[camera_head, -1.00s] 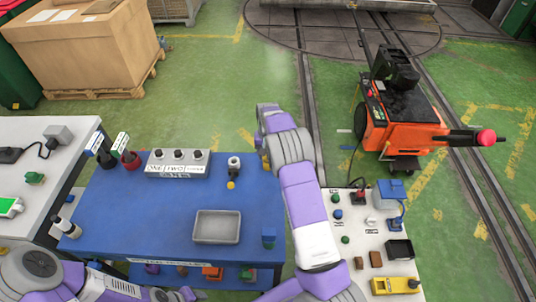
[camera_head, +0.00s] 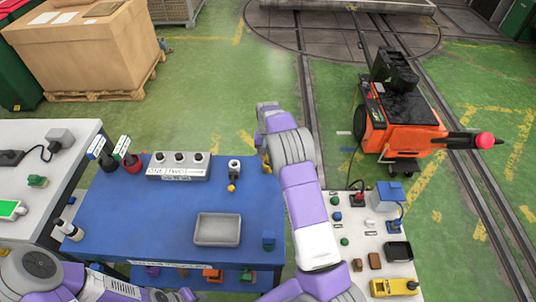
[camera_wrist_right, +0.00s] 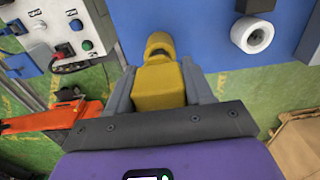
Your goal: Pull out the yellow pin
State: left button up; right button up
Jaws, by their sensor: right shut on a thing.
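The yellow pin (camera_wrist_right: 162,88) shows large in the right wrist view, with a blocky near part and a rounder far end. My right gripper (camera_wrist_right: 160,77) is shut on it, one grey finger on each side. In the head view my right forearm mostly hides this gripper, which is beside the right edge of the blue table (camera_head: 150,225). I cannot tell whether the pin is still seated in anything.
On the blue table are a grey tray (camera_head: 217,230), a labelled box with knobs (camera_head: 178,166) and a white cylinder (camera_head: 234,166) with a small yellow knob (camera_head: 231,188). A white panel (camera_head: 350,262) with buttons stands right. An orange cart (camera_head: 398,128) stands beyond.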

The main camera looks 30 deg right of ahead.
jog(key=shift+r+p, duration=1.35)
jog(key=shift+r, duration=0.85)
jog(key=shift+r, duration=0.1)
jog(key=shift+r+p, duration=1.8)
jog(key=shift+r, duration=0.65)
jog(key=shift+f, duration=0.1)
